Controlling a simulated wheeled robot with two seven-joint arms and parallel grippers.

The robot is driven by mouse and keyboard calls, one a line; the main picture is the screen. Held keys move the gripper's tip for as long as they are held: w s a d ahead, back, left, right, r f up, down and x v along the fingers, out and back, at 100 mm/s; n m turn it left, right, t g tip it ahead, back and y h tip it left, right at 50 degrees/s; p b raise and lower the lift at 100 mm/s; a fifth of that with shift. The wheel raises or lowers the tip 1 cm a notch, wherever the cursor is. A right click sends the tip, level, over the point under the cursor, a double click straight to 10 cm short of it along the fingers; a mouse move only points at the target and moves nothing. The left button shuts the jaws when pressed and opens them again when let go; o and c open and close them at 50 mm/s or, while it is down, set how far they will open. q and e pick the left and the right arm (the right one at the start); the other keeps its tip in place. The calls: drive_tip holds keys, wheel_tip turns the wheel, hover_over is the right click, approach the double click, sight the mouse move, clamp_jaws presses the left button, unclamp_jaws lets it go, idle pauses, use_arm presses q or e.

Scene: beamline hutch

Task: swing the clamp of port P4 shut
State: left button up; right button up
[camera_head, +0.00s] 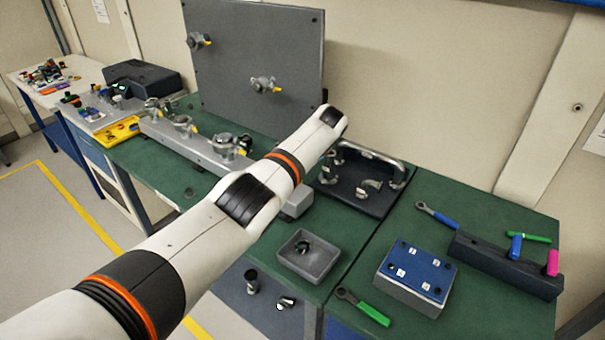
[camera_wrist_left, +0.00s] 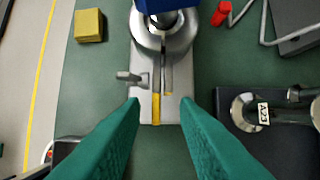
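In the left wrist view, a round metal port with a clamp (camera_wrist_left: 164,38) sits on a pale grey bar. Two narrow arms with yellow ends point from it toward my gripper, close together with a small gap. A metal wing-shaped piece (camera_wrist_left: 131,77) sticks out on its left. No P4 label is readable. My left gripper (camera_wrist_left: 157,118) shows two teal fingers, apart and empty, in front of the yellow ends. In the head view, the grey rail (camera_head: 190,148) carries several such ports; my left arm crosses the picture, its gripper hidden. My right gripper is not in view.
A tall grey panel (camera_head: 228,60) with two fittings stands behind the rail. A dark block with a handle (camera_head: 355,180), a grey tray (camera_head: 308,262) and a blue-topped box (camera_head: 416,276) stand on the green bench. A yellow block (camera_wrist_left: 88,25) lies left of the port.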

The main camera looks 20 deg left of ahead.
use_arm(q)
drive_tip(key=b+v, duration=0.2)
drive_tip(key=v, duration=1)
drive_tip(key=shift+f, duration=0.15)
